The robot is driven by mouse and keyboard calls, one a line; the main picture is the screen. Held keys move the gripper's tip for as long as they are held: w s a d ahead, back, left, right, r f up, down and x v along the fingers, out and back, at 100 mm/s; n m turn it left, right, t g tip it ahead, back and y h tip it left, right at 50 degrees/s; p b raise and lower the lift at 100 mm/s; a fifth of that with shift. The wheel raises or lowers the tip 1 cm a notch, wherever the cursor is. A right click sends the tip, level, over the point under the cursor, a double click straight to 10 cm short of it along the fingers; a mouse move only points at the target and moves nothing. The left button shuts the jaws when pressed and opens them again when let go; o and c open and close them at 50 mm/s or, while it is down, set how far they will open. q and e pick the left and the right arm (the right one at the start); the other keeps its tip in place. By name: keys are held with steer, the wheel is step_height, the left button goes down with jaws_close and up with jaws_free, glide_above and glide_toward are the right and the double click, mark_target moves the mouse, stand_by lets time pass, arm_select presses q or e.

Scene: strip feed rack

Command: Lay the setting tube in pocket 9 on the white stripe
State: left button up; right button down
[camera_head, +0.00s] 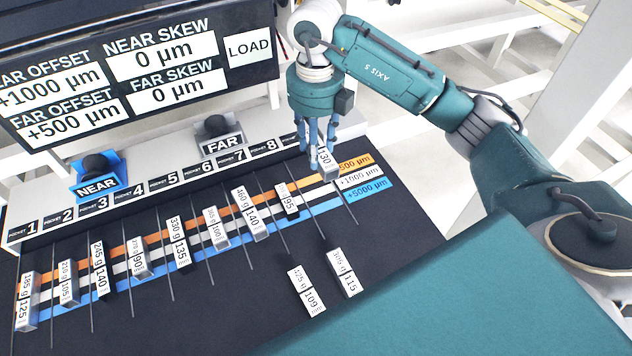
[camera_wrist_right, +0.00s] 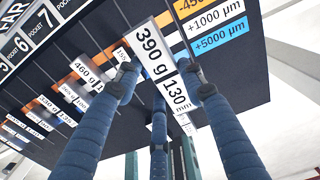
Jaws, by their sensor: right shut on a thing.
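The setting tube (camera_head: 326,163), a white block marked 390 g, 130 mm, is held in my right gripper (camera_head: 320,143) at the far end of the rack's right side. In the right wrist view the tube (camera_wrist_right: 160,62) sits between the blue fingers (camera_wrist_right: 163,82), which are shut on it. In the head view it overlaps the orange stripe beside its label. I cannot tell whether it touches the rack. The white stripe's +1000 µm end (camera_head: 362,177) lies between the orange and blue ones. The pocket 9 plate is hidden by my gripper. My left gripper is out of view.
Two tubes, 109 (camera_head: 305,290) and 115 (camera_head: 344,272), lie nearer the front. Thin dark dividers separate pockets. NEAR (camera_head: 97,178) and FAR (camera_head: 217,139) knobs stand behind, below a display.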

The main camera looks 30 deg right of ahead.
step_height(320, 180, down, 12)
steer(key=p, duration=0.2)
steer(key=shift+p, duration=0.35)
steer(key=shift+f, duration=0.3)
steer(key=shift+f, duration=0.15)
steer(key=c, duration=1.1)
jaws_free()
